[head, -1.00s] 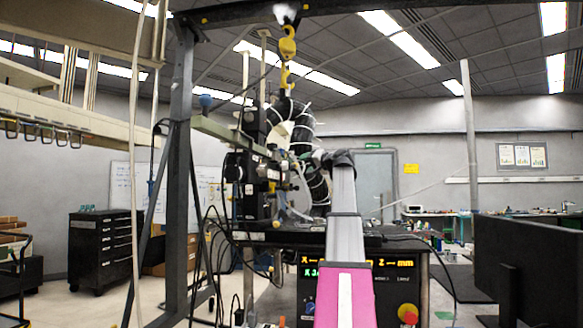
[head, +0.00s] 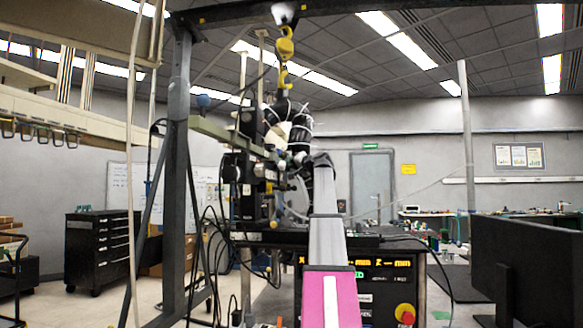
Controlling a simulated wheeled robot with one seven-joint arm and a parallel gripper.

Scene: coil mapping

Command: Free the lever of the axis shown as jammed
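A black control box (head: 380,297) with an orange and green display (head: 382,263) stands in the middle. My arm hides much of the display; a Z and mm can be made out, but not which axis it marks as jammed. On the bench above stands a dark mechanism (head: 243,185) with small knobs, hoses and cables. A yellow knob (head: 274,224) shows on its lower right; I cannot tell which part is the lever. My arm reaches forward, and its dark end with my gripper (head: 318,158) is in front of the coil assembly. The fingers cannot be made out.
A red stop button (head: 405,313) is at the box's right. A yellow hoist hook (head: 285,50) hangs over the mechanism. A grey frame post (head: 176,180) stands left, with loose cables near it. A dark monitor (head: 530,255) fills the right. A black drawer cabinet (head: 98,250) stands back left.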

